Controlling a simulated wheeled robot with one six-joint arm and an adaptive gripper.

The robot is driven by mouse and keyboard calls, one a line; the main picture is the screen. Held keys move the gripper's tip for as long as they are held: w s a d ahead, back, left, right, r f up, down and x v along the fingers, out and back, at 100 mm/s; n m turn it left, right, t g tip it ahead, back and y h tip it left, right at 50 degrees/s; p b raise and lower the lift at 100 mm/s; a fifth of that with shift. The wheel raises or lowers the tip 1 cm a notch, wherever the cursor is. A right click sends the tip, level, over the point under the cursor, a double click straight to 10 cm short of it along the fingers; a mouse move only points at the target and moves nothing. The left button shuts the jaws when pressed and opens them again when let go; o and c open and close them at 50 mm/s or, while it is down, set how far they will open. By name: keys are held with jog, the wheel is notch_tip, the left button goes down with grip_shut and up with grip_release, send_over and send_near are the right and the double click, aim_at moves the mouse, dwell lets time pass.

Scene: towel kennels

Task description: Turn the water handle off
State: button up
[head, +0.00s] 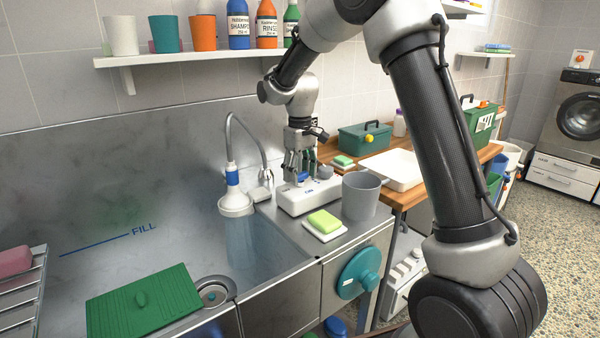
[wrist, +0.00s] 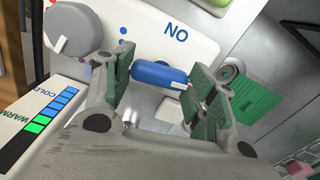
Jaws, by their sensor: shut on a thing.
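The water handle (wrist: 158,74) is a blue rounded bar with a white mark, on a white control box (head: 296,202). My gripper (wrist: 158,88) is shut on it, with green-padded fingers at either end of the bar in the wrist view. Blue lettering (wrist: 175,32) beside it reads ON, upside down in that view. In the head view my gripper (head: 300,168) is down at the box and largely hides the handle. The shower head (head: 235,203) hangs over the steel tub, with pale streaks of water (head: 247,245) below it.
A grey knob (wrist: 75,30) and a COLD/WARM strip (wrist: 42,115) lie near my gripper. A grey cup (head: 361,196) and green sponge (head: 323,221) on a white dish stand close in front. A shelf (head: 180,58) with cups and bottles is above.

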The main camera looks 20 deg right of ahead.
aim_at(300, 173)
jog(key=shift+m, duration=0.8)
jog(key=o, duration=1)
notch_tip(300, 173, up, 12)
jog(key=shift+r, duration=0.1)
